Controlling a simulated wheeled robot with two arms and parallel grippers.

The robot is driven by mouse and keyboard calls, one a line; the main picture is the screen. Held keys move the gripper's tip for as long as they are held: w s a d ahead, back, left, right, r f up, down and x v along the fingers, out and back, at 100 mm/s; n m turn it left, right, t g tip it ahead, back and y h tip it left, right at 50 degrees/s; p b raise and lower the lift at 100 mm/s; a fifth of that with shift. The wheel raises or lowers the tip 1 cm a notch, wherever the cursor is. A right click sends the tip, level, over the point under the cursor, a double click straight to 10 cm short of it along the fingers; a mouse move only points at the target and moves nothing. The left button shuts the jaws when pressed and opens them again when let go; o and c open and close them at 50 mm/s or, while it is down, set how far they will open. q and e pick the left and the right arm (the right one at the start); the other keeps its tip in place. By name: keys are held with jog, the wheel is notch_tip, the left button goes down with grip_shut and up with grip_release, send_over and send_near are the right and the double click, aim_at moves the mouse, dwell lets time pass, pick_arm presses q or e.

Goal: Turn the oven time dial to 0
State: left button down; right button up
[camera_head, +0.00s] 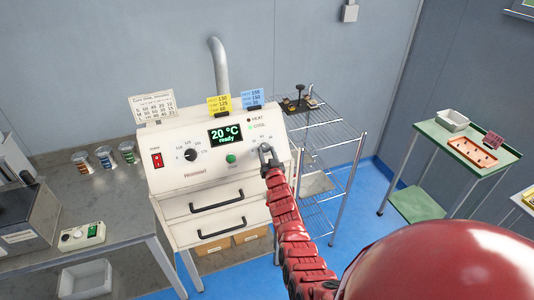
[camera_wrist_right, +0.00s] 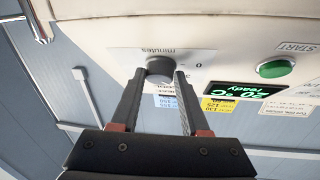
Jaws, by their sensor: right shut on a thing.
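The oven (camera_head: 178,180) is a cream box with a green display (camera_head: 225,135) reading 20 °C and "ready". Its time dial (camera_wrist_right: 160,68) is a dark round knob marked "minutes" in the right wrist view, with a 0 printed beside it. My right gripper (camera_wrist_right: 164,78) has its two dark fingers on either side of the dial, closed on it. In the head view my right gripper (camera_head: 267,153) is at the right end of the oven panel and covers most of the dial. The dial's pointer is not clear. My left gripper does not show.
The panel also has a temperature dial (camera_head: 190,155), a green start button (camera_head: 231,158) and a red switch (camera_head: 157,160). A wire shelf (camera_head: 335,150) stands close on the right. Cups (camera_head: 104,156) stand on the left bench.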

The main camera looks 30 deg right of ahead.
grip_shut()
jog(key=n+y+p, duration=0.1)
jog(key=n+p, duration=0.1)
jog(key=p, duration=0.1)
jog(key=shift+d+r, duration=0.1)
jog(key=shift+d+n+t+y+p, duration=0.1)
jog(key=shift+n+t+y+p, duration=0.2)
jog(key=shift+n+y, duration=0.15)
jog(key=shift+s+d+n+t+y, duration=0.1)
jog(key=shift+n+t+y, duration=0.2)
jog(key=shift+n+y, duration=0.45)
jog(key=shift+f+n+y, duration=0.25)
jog(key=shift+n+y, duration=0.25)
jog(key=shift+n, duration=0.7)
jog(key=shift+s+d+n+y+b, duration=0.1)
jog(key=shift+d+n+y+b, duration=0.2)
jog(key=shift+n+y+b, duration=0.3)
jog(key=n+y+b, duration=0.1)
jog(key=n+b, duration=0.1)
jog(key=shift+n, duration=0.3)
jog(key=shift+d+r+n+y+b, duration=0.1)
jog(key=shift+r+n+y+b, duration=0.1)
jog(key=shift+n+y+b, duration=0.8)
